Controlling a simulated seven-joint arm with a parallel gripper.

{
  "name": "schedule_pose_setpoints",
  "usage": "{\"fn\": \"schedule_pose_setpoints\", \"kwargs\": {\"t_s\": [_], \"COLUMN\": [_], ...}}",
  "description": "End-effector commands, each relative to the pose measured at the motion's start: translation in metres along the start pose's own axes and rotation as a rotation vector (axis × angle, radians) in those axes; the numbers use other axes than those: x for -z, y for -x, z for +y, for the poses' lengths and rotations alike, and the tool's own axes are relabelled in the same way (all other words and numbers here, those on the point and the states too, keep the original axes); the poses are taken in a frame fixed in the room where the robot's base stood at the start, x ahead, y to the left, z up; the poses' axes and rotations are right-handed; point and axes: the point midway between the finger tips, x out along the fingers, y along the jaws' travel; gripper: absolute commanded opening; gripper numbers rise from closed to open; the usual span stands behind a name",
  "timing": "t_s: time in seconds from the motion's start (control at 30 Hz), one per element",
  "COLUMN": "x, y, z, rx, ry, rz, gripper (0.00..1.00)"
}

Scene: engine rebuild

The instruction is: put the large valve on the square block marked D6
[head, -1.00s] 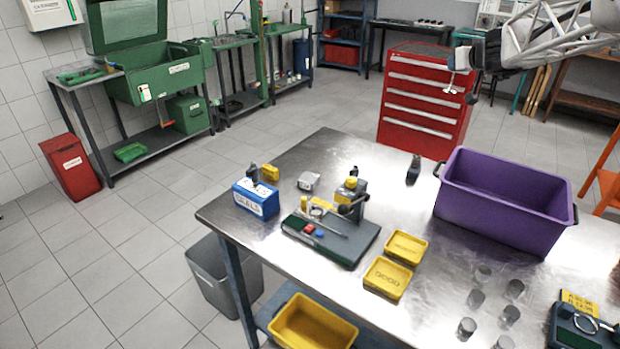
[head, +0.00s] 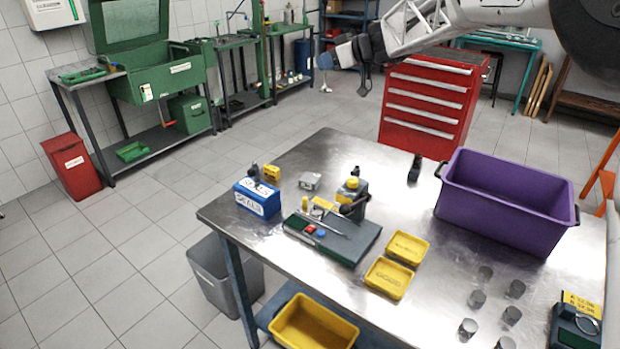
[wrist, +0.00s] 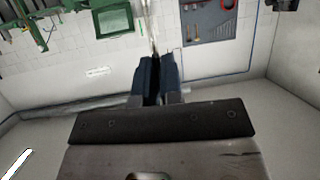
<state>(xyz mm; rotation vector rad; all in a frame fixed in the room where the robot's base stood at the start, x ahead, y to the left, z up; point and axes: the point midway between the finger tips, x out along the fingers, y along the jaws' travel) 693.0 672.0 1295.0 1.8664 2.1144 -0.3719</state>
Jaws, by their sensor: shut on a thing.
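My gripper (head: 328,60) is high up beyond the far edge of the workbench in the head view, pointing left. Its dark blue fingers (wrist: 156,82) are shut on a thin, pale metal stem in the wrist view. This looks like the large valve (wrist: 153,35); its small pale end (head: 325,88) hangs below the fingers in the head view. How much of it sits between the fingers is hidden. I cannot make out a square block marked D6 in either view.
The metal workbench (head: 300,165) carries a blue seals box (head: 257,198), a grey fixture (head: 335,240), two yellow trays (head: 388,278), a purple crate (head: 505,205) and several metal cylinders (head: 477,299). A red drawer cabinet (head: 425,105) stands behind. Green benches line the left wall.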

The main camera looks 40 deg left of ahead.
Motion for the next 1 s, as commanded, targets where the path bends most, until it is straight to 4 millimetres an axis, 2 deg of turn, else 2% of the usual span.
{"fn": "schedule_pose_setpoints", "kwargs": {"t_s": [0.23, 0.47, 0.8, 1.0], "x": [0.011, -0.039, -0.124, -0.15], "y": [-0.033, -0.05, -0.086, -0.096], "z": [-0.033, -0.03, -0.03, -0.03], "rx": [0.113, 0.106, 0.105, 0.104], "ry": [0.043, 0.039, 0.038, 0.04], "rz": [0.003, 0.001, 0.002, 0.002], "gripper": [0.0, 0.0, 0.0, 0.0]}}
